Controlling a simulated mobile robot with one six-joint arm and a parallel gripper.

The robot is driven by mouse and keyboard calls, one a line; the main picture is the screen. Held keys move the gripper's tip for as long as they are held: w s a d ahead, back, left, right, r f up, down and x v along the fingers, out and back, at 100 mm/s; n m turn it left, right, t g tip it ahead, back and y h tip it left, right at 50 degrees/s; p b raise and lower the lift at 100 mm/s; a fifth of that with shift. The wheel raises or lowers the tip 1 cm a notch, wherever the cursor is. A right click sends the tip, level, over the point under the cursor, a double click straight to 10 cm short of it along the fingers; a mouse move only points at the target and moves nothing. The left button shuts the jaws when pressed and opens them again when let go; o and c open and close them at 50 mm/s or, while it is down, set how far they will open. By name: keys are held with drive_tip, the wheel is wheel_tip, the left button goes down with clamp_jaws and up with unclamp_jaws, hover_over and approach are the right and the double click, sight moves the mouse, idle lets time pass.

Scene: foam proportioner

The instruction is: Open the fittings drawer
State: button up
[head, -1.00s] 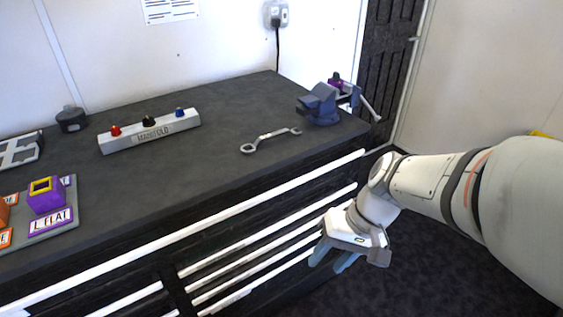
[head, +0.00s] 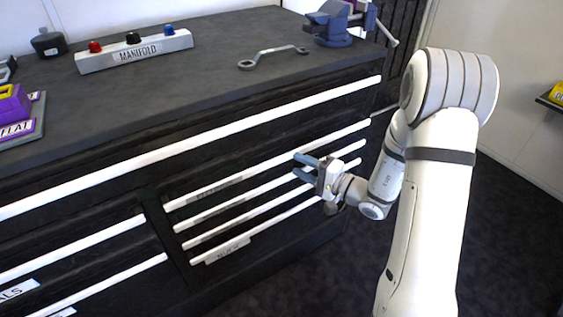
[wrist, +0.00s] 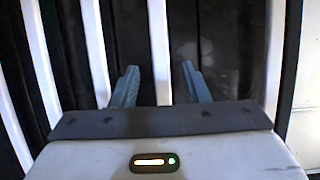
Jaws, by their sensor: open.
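The right-hand stack of dark drawers has several long white bar handles. A label on its top handle (head: 217,187) and one on its lowest handle (head: 227,250) are too small to read, so I cannot tell which drawer is the fittings drawer. My gripper (head: 298,166) is open and empty in front of the right part of this stack, near the upper handles. In the wrist view, a white handle (wrist: 158,45) runs between the two open fingers of my gripper (wrist: 160,80). I cannot tell how far the fingertips are from it. The drawers look shut.
The worktop (head: 200,85) holds a white manifold (head: 135,50), a spanner (head: 272,57), a blue vise (head: 328,25) at the right end and a purple block (head: 12,103) at the left. More drawer handles (head: 75,245) are at lower left. Dark floor (head: 500,230) is open on the right.

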sight(286, 159)
drive_tip(key=x, duration=0.6)
drive_tip(key=shift+a, duration=0.1)
drive_tip(key=shift+c, duration=0.3)
